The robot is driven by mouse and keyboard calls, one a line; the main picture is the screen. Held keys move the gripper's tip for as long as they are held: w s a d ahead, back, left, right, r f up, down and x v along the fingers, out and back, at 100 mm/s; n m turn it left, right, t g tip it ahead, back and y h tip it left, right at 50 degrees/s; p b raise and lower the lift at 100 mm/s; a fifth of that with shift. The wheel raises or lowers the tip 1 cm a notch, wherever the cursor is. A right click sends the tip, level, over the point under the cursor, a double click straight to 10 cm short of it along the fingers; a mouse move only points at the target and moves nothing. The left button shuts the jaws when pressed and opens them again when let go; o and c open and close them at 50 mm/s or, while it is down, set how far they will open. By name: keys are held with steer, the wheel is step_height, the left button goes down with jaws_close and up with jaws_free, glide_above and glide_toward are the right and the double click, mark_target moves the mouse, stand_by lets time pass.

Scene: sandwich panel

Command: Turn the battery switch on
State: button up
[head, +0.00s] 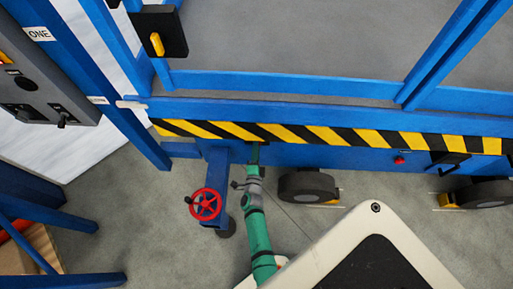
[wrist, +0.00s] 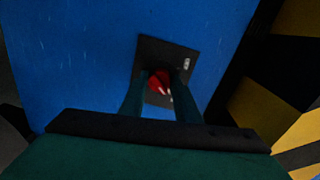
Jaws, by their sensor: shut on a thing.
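A red knob, which looks like the battery switch (wrist: 159,83), sits on a dark square plate (wrist: 152,55) with a small pale label, mounted on a blue panel in the wrist view. My gripper (wrist: 163,78) has its two fingers on either side of the knob and is shut on it. The fingers cover part of the knob, so its turned position cannot be told. In the head view my green arm reaches up to the underside of the blue frame. The switch itself is hidden there.
A yellow-and-black striped blue beam (head: 325,136) runs above my arm. A red handwheel (head: 206,204) stands close left of it, and a black wheel (head: 307,186) close right. A red button (head: 399,160) sits farther right. A grey control box (head: 35,85) is at upper left.

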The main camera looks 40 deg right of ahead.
steer(key=shift+s+m, duration=0.1)
steer(key=shift+m, duration=0.5)
steer(key=o, duration=1)
steer(key=shift+v, duration=5.35)
